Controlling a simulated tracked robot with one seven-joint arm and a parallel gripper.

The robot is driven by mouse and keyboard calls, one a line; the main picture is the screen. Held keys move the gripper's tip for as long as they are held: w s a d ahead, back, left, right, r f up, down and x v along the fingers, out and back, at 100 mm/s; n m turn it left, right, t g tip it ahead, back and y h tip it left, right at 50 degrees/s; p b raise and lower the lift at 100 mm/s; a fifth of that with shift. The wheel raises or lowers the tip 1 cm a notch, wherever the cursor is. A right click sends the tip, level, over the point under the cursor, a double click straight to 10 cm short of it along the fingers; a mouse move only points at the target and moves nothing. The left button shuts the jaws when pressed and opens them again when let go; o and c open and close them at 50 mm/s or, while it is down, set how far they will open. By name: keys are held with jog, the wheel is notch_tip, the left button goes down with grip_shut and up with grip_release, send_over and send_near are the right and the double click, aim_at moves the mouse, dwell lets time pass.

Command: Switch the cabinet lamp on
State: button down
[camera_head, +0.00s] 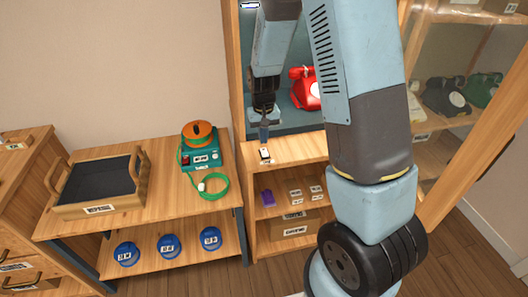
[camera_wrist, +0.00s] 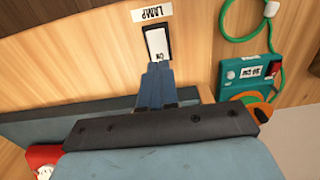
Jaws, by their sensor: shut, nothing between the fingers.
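The lamp switch (camera_head: 265,154) is a white rocker in a black frame on the cabinet's front wooden ledge. In the wrist view the switch (camera_wrist: 156,42) sits beside a white label reading LAMP (camera_wrist: 152,14), upside down in the picture. Small dark lettering shows at the switch end nearest my fingers. My gripper (camera_head: 264,138) points down at the switch. In the wrist view my gripper (camera_wrist: 159,68) is shut and empty, its fingertips right at that end; I cannot tell if they touch. A small pale fixture (camera_head: 250,5) shows at the cabinet's top; whether it is lit is unclear.
A red phone (camera_head: 305,88) stands inside the cabinet, behind my arm. Dark and green phones (camera_head: 445,97) sit behind glass at right. A teal device (camera_head: 201,151) with a green cable stands on the left table, beside a black-topped tray (camera_head: 98,185).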

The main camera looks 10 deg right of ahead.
jog(key=shift+r, duration=2.05)
notch_tip(320, 180, up, 11)
jog(key=t, duration=0.2)
send_over(264, 149)
jog(key=s+d, duration=0.2)
jog(key=s, duration=0.3)
jog(key=s+d+r+t, duration=0.1)
jog(key=s+d+r, duration=0.1)
jog(key=s+r, duration=0.5)
jog(key=s+d+r+t, duration=0.2)
jog(key=s+r, duration=0.6)
jog(key=s, duration=0.4)
jog(key=shift+s+d+t, duration=0.3)
jog(key=shift+s+d, duration=0.1)
